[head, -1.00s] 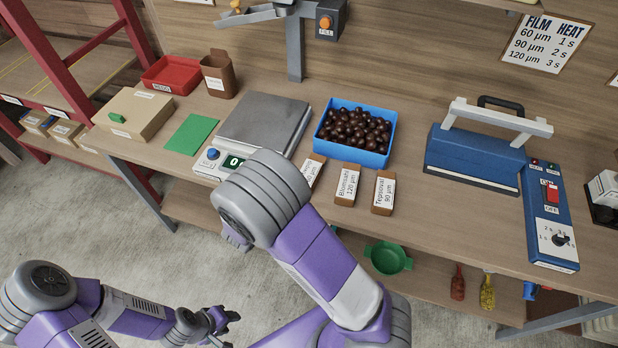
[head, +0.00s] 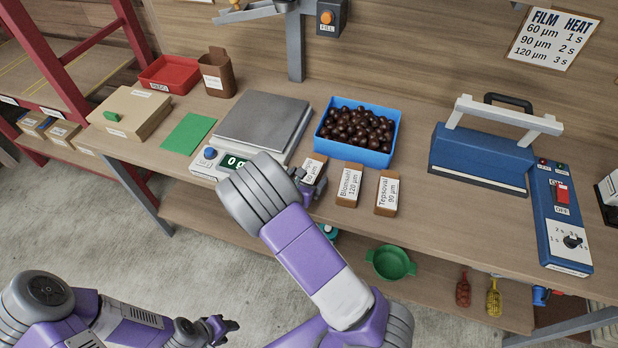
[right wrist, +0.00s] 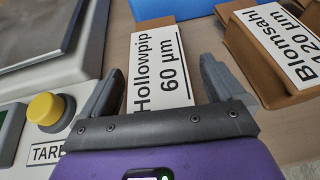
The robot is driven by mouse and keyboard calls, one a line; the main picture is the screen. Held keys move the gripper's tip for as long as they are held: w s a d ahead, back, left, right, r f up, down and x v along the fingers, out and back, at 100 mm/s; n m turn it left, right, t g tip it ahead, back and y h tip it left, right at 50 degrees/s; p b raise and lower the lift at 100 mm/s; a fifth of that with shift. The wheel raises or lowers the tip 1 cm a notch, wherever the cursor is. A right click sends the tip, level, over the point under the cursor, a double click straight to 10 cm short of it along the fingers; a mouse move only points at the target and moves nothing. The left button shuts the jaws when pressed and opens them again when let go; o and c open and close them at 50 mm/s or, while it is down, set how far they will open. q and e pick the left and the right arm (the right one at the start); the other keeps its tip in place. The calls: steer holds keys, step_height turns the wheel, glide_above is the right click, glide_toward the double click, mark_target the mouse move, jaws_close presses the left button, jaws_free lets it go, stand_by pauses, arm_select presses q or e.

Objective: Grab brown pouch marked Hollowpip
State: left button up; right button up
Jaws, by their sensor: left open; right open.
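The brown Hollowpip pouch, with a white label reading 60 µm, lies on the bench between the scale and the Blomsahl pouch. In the head view its top (head: 314,160) shows past my right gripper (head: 308,186), which partly covers it. In the right wrist view the pouch (right wrist: 158,48) lies between the two fingers of the open right gripper (right wrist: 160,72). A gap shows on each side, and the jaws hold nothing. My left gripper (head: 226,328) is open and empty, low in front of the bench.
The scale (head: 262,118) stands left of the pouch, with its yellow TARE button (right wrist: 47,108) close to my right gripper. The Blomsahl pouch (head: 348,186) and Tepsoval pouch (head: 387,194) lie to the right. A blue crate of chestnuts (head: 359,153) stands behind. A blue sealer (head: 480,155) is further right.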

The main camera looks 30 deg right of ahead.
steer(key=shift+w+d+f, duration=0.15)
steer(key=shift+w+d, duration=0.05)
steer(key=shift+d, duration=0.1)
steer(key=shift+c, duration=0.3)
steer(key=c, duration=1.1)
